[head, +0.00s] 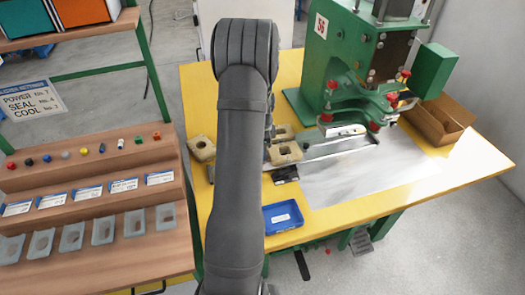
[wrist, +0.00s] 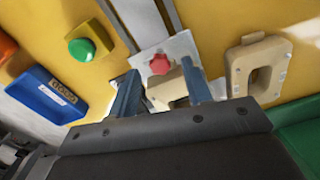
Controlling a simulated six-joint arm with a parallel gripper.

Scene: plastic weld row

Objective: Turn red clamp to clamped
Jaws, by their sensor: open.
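In the wrist view, the red clamp (wrist: 158,64) shows as a small lobed red knob on a pale metal plate (wrist: 180,46). A beige block sits partly hidden behind my right finger, just below the knob. My gripper (wrist: 159,70) is open, with its two blue-grey fingers pointing toward the plate. The knob appears between the fingertips in the picture; I cannot tell whether either finger touches it. In the head view my arm covers the gripper and the red clamp.
A beige block with a hole (wrist: 258,68) lies right of the plate. A green button (wrist: 82,48) and a blue tray (wrist: 45,95) are at left. The green press (head: 345,65) stands at the back right of the yellow table (head: 222,215). A wooden stepped rack (head: 95,265) stands left.

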